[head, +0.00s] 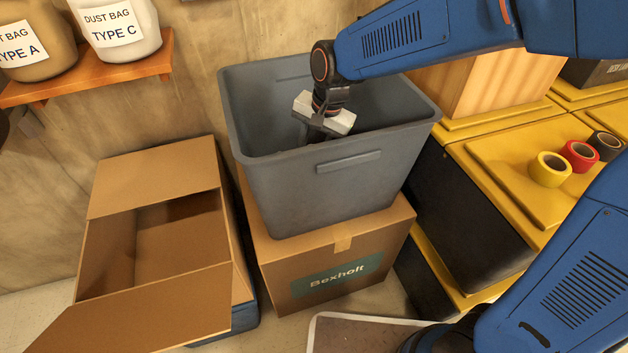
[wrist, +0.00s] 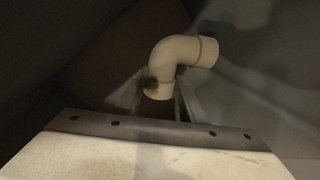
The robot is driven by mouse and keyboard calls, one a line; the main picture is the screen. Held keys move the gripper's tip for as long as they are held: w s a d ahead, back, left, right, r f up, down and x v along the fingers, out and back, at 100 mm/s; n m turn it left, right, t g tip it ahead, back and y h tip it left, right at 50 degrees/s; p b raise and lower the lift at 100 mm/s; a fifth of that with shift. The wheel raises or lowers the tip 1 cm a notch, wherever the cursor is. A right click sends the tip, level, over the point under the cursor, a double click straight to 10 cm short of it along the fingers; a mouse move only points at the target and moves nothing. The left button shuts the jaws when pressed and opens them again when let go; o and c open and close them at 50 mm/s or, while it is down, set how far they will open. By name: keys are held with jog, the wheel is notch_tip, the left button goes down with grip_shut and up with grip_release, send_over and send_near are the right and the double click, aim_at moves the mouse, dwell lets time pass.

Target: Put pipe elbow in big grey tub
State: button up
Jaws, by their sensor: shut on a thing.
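The big grey tub (head: 310,190) stands open on top of a closed cardboard box. My gripper (head: 316,134) reaches down inside the tub, below its rim and near the middle of the opening. In the wrist view the cream pipe elbow (wrist: 178,52) is held at its lower end between my gripper's fingers (wrist: 162,98), and its other end points to the right. In the head view the elbow is hidden by my gripper and the tub's front wall. I cannot tell whether the elbow touches the tub's floor.
The closed Boxholt box (head: 300,262) is under the tub. An open cardboard box (head: 160,172) stands to the left. A wooden shelf (head: 95,82) holds two dust-bag jars. Yellow-lidded crates (head: 500,170) with yellow, red and black tape rolls are at the right.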

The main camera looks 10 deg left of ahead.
jog(key=x, duration=0.4)
jog(key=d+x, duration=0.1)
jog(key=x, duration=0.3)
jog(key=d+x, duration=0.1)
jog(key=x, duration=0.3)
jog(key=shift+s+d+f, duration=0.2)
jog(key=shift+s+f, duration=0.15)
jog(key=shift+s, duration=0.05)
jog(key=shift+f, duration=0.1)
jog(key=o, duration=1)
jog(key=shift+o, duration=0.2)
jog(key=v, duration=0.7)
jog(key=shift+r, duration=0.35)
